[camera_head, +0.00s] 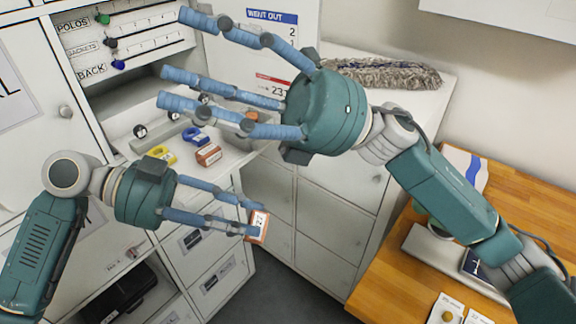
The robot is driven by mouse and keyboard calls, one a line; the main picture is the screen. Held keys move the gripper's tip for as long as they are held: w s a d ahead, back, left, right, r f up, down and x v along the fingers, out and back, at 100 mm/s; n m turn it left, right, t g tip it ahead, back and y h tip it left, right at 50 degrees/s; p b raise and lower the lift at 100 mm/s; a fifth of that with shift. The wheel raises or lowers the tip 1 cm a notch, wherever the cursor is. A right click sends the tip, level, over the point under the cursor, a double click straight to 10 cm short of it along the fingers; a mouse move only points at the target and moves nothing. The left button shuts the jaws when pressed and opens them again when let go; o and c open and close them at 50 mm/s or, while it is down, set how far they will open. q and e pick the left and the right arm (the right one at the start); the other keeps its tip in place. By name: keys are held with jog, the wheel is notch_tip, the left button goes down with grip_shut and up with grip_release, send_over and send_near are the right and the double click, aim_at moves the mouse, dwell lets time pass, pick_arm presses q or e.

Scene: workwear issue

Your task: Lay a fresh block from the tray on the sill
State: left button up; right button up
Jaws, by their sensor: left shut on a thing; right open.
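My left gripper (256,219), on the arm from the left, is shut on an orange block (262,228) with a white numbered label. It holds the block in the air in front of the white cabinet. Another orange block (208,155) with a pale label lies on the white sill (228,163), beside yellow and blue items. My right gripper (177,58) is open and empty, its fingers spread leftward in front of the cabinet and the board. It hides part of the sill's back. I cannot clearly make out which thing is the tray.
A "WENT OUT" board (273,35) stands behind the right gripper. A grey mop-like pad (382,73) lies on the cabinet top. A wooden desk (388,290) is at right.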

jog(key=s+a+f+n+g+h, duration=0.2)
jog(key=s+f+n+g+h, duration=0.2)
jog(key=s+n+h, duration=0.5)
jog(key=n+t+h, duration=0.9)
jog(key=n+h, duration=0.1)
jog(key=n, duration=0.3)
send_near(262, 221)
jog(key=x, duration=1)
jog(key=shift+f, duration=0.1)
